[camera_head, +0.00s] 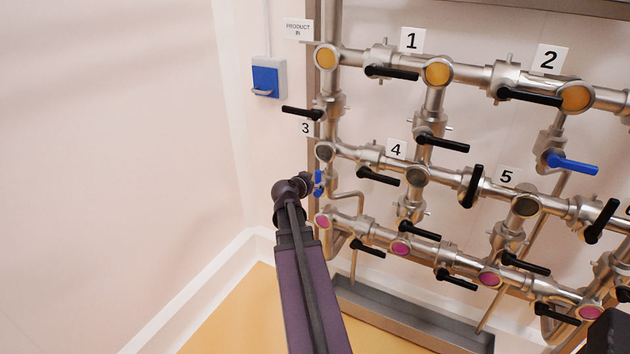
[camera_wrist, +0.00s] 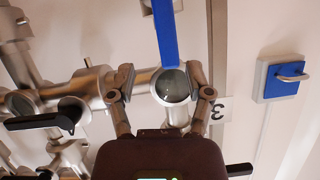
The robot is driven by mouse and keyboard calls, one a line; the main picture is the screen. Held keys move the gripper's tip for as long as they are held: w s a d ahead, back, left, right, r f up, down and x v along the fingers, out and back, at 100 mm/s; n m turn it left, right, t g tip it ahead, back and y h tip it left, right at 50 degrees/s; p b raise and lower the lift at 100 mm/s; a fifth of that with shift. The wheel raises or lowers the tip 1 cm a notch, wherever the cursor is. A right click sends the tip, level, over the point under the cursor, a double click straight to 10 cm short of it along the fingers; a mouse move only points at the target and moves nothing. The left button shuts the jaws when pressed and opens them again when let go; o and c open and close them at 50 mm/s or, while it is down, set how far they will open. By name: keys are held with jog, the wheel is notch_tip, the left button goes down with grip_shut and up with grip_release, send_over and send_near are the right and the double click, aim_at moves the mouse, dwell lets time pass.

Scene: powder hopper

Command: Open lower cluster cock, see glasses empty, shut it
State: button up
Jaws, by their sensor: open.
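My gripper (camera_wrist: 162,95) is open. In the wrist view its fingers stand either side of a dark grey sight glass (camera_wrist: 173,87), with no clear contact. A blue lever (camera_wrist: 165,35) runs from beside that glass to the picture's top edge, outside the jaws. In the head view my gripper (camera_head: 306,181) is at the left end of the pipework, beside this blue lever (camera_head: 319,182), which it partly hides. The grey glass (camera_head: 324,152) is just above. Other middle-row glasses (camera_head: 418,176) look grey, top-row ones (camera_head: 438,72) orange, bottom-row ones (camera_head: 401,248) pink.
Black levers (camera_head: 378,176) crowd the pipework to the right. Another blue lever (camera_head: 572,163) is at the far right. A blue-and-grey wall box (camera_head: 268,78) hangs left of the pipes. A metal trough (camera_head: 410,315) lies below. The left wall is clear.

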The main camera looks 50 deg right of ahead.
jog(key=p+v, duration=0.3)
jog(key=v, duration=0.6)
jog(key=shift+a+r+p, duration=0.2)
jog(key=shift+a+p, duration=0.15)
jog(key=shift+a, duration=0.05)
dwell(0.8)
jog(key=shift+w, duration=0.1)
dwell(0.9)
jog(key=w+a+f+n+g+y+p, duration=0.1)
jog(key=w+a+f+n+y, duration=0.35)
jog(key=a, duration=1.15)
jog(key=w+a+f+n+y+p, duration=0.1)
jog(key=a+f+n+y+p, duration=0.35)
jog(key=a, duration=1.05)
jog(key=s+a+n+g+y+b, duration=0.2)
jog(key=a+n+y, duration=0.2)
jog(key=a, duration=0.9)
jog(key=r+n, duration=0.1)
jog(key=n, duration=0.2)
jog(key=shift+s+a+n, duration=0.25)
jog(key=shift+s+n, duration=0.05)
jog(key=shift+n, duration=0.1)
jog(key=shift+c, duration=0.6)
